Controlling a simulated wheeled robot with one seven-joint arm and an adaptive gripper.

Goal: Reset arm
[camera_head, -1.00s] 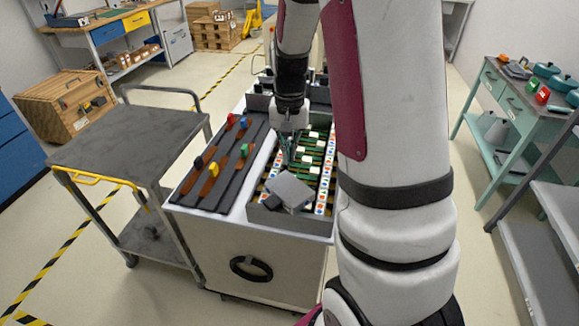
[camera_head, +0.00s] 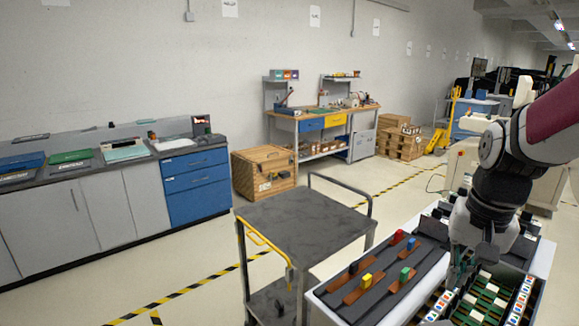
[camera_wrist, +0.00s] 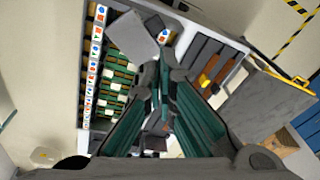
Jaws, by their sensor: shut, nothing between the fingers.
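My gripper (camera_head: 461,268) is at the lower right of the head view, pointing down above the white covered cart (camera_head: 341,310). In the wrist view my gripper (camera_wrist: 160,75) has its fingertips together, with nothing seen between them. Below it is a compartment with rows of green boards carrying white blocks (camera_wrist: 112,97), flanked by strips with coloured marks (camera_wrist: 95,45). A grey box (camera_wrist: 133,38) lies at one end of this compartment. Whether the fingers touch anything below is unclear.
Beside the compartment, a dark panel holds brown slots with red (camera_head: 397,237), blue, yellow and green knobs. A grey cart (camera_head: 300,222) with a yellow handle stands to the left. A wooden crate (camera_head: 264,173) and blue drawers (camera_head: 196,187) stand behind. Floor is free between them.

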